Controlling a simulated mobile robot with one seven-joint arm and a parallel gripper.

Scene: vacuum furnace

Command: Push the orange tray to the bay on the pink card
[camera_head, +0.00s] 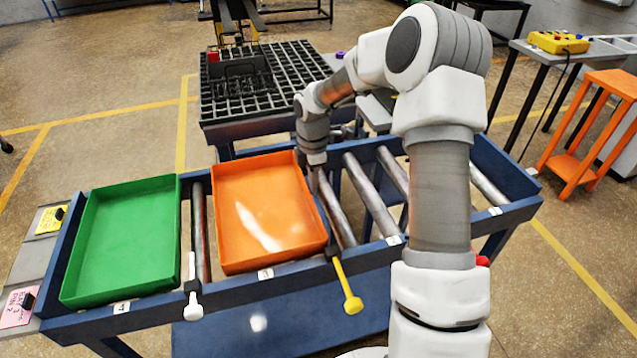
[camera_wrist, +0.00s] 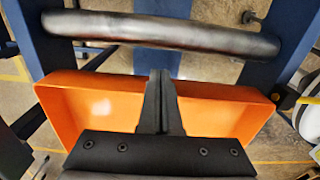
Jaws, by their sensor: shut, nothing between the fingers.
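The orange tray (camera_head: 266,210) sits on the blue roller table, right of the green tray (camera_head: 125,240). It also shows in the wrist view (camera_wrist: 100,108), below a bare roller. My gripper (camera_head: 316,182) is at the tray's right side in the head view, pointing down. In the wrist view its fingers (camera_wrist: 160,80) are together and empty, in front of the tray. I cannot tell whether they touch the tray wall. The pink card (camera_head: 17,306) lies on the grey ledge at the table's left end; its writing is too small to read.
A yellow card (camera_head: 50,219) lies behind the pink one. A white-ended lever (camera_head: 193,300) and a yellow-ended lever (camera_head: 348,290) stick out at the front. Bare rollers (camera_head: 362,192) lie right of the orange tray. Small number labels (camera_head: 122,307) line the front rail. A black grid table (camera_head: 265,85) stands behind.

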